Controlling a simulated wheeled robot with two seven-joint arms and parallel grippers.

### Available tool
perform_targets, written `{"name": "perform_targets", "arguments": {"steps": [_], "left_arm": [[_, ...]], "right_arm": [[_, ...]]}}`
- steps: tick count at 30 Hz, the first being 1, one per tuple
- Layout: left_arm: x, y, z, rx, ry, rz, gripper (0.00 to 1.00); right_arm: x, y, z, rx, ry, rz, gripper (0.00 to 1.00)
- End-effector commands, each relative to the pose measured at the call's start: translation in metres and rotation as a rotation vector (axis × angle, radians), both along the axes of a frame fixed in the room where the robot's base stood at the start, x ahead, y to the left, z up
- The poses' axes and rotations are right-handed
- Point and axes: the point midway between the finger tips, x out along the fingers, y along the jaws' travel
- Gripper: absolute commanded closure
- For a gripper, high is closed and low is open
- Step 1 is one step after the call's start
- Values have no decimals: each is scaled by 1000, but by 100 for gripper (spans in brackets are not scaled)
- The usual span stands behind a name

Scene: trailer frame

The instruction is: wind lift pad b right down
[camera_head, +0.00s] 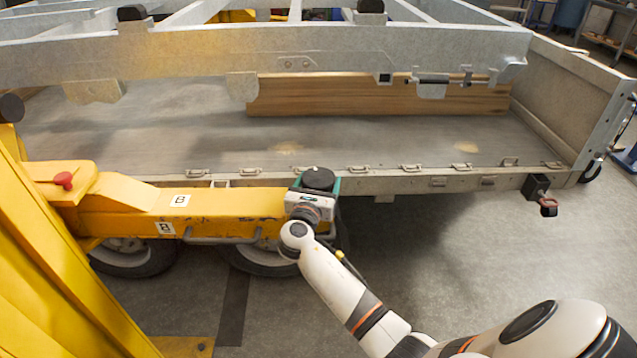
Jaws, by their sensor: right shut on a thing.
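The yellow lift arm (240,205) with B labels reaches in from the yellow post (50,270) at the left. At its right end is lift pad B (318,179), a black round pad facing up. My right gripper (314,194) is at this pad, its arm coming from the lower right. It is shut on the pad, though its fingers are mostly hidden by its own body. In the picture the pad overlaps the near edge of the trailer bed (400,184); I cannot tell whether it touches anything above. My left gripper is not in view.
A galvanised frame (200,61) spans the top, with a wooden board (390,97) behind it. Trailer wheels (135,257) show below the lift arm. A red knob (63,180) sits on the arm's left end. The floor (470,250) at the right is clear.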

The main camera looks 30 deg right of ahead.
Motion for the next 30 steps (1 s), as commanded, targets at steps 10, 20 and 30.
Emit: {"name": "perform_targets", "arguments": {"steps": [10,20,30], "left_arm": [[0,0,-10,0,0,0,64],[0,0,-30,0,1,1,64],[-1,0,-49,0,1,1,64]], "right_arm": [[2,0,2,-3,-5,-328,47],[0,-1,1,-5,-4,-616,47],[-1,-1,2,-6,-2,-799,47]]}}
